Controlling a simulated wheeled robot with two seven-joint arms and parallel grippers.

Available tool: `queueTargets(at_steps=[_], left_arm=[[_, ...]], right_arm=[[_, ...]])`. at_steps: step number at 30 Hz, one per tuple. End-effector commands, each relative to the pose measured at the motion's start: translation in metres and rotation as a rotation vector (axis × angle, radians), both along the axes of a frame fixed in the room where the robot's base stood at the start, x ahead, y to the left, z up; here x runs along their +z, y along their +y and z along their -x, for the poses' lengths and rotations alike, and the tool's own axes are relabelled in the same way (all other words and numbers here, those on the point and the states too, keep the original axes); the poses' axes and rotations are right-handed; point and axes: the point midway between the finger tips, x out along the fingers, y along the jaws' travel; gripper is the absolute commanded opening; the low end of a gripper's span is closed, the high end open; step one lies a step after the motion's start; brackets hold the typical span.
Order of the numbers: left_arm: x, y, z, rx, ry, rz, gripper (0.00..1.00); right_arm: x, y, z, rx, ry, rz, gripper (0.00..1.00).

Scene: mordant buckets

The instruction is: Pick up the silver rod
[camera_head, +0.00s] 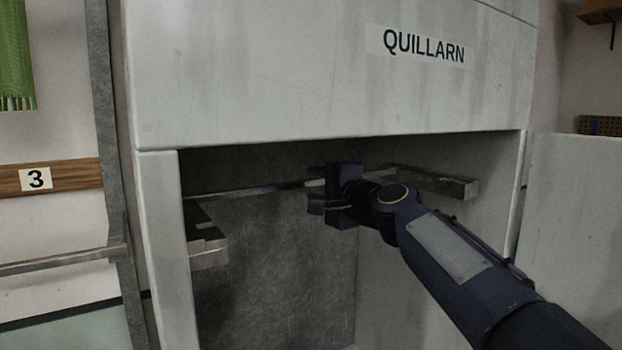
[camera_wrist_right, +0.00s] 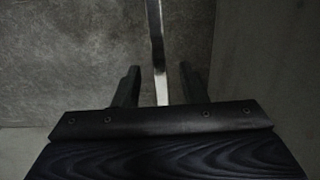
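The silver rod (camera_head: 245,191) lies level across the recess of the grey-white QUILLARN unit. Its left end is at a left bracket (camera_head: 208,258), and it runs behind my right gripper towards a right bracket (camera_head: 430,181). In the right wrist view the rod (camera_wrist_right: 155,45) runs down between the two spread fingers of the gripper (camera_wrist_right: 157,80), with a gap visible on each side. Part of the rod is hidden by the gripper. My left gripper is not in view.
The recess has a low top edge (camera_head: 330,143) above my right arm and a side wall (camera_head: 165,240) at the left. The space below the rod is clear.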

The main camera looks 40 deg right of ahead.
Motion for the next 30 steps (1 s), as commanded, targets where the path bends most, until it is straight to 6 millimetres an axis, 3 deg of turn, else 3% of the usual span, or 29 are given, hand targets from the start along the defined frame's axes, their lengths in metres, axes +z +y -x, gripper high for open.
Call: queueTargets(at_steps=[6,15,30], left_arm=[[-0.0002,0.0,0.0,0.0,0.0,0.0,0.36],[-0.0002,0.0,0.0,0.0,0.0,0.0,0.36],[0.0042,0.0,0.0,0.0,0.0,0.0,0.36]], right_arm=[[-0.0003,0.0002,-0.0004,0.0,0.0,0.001,0.37],[-0.0004,0.0003,-0.0002,0.001,0.0,0.001,0.0],[0.0081,0.0003,0.0,0.0,-0.002,0.002,0.0]])
